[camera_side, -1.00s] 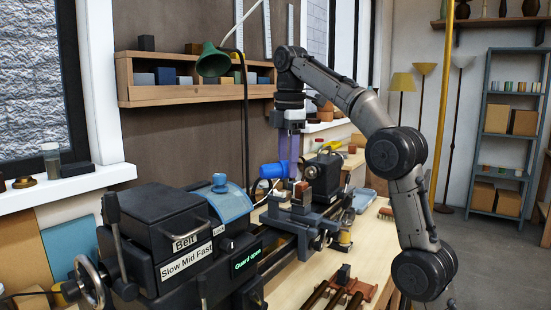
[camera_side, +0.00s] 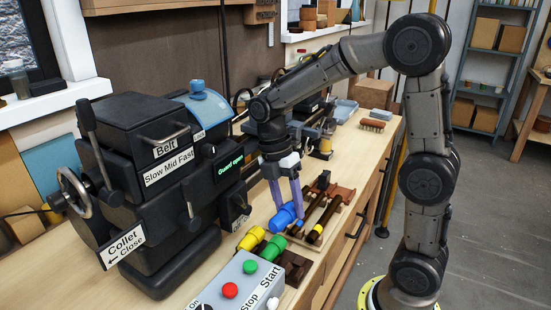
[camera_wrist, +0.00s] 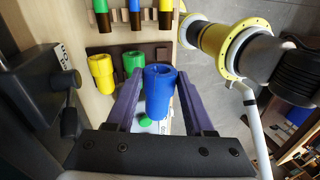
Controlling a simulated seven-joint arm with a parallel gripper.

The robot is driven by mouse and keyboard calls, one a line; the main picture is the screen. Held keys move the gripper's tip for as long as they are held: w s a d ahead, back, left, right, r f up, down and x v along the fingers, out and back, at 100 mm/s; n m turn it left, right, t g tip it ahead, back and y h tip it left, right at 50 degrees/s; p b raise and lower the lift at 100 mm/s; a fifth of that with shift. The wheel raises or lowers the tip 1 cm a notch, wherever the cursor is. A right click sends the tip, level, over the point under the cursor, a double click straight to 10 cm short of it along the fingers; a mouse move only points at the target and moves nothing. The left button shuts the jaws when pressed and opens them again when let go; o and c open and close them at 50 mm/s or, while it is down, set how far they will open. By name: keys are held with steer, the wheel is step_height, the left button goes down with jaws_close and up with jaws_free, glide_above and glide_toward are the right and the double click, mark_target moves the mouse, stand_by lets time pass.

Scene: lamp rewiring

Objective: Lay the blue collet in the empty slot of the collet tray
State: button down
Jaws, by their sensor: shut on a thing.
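My gripper (camera_side: 286,205) points down with its purple fingers shut on the blue collet (camera_side: 282,218). In the wrist view the blue collet (camera_wrist: 159,92) sits between the fingers, its open end showing. The collet tray is dark brown; a bare part shows in the side view (camera_side: 297,265) and behind the collets in the wrist view (camera_wrist: 162,52). In the wrist view the blue collet is right of the green one, hiding part of the tray. I cannot tell whether it touches the tray.
A brown rack of rods (camera_side: 328,200) with coloured ends lies just beyond the tray. The control box (camera_side: 240,283) with red and green buttons stands in front. The black lathe (camera_side: 150,190) rises at left, its display reading "Guard open". A brush (camera_side: 372,125) lies farther back.

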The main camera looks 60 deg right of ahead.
mark_target(289, 212)
steer(key=shift+n, duration=0.5)
steer(key=shift+s+a+x, duration=0.15)
steer(key=shift+x, duration=1.65)
steer(key=shift+s+a+x, duration=0.15)
steer(key=shift+x, duration=1.65)
steer(key=shift+s+a+x, duration=0.1)
steer(key=shift+s+x, duration=0.05)
steer(key=shift+x, duration=1.65)
steer(key=c, duration=0.6)
jaws_free()
steer(key=shift+w+r, duration=0.1)
steer(key=shift+r, duration=0.05)
steer(key=shift+v, duration=3.35)
steer(key=shift+w+a, duration=0.1)
steer(key=shift+a, duration=0.05)
steer(key=shift+o, duration=0.2)
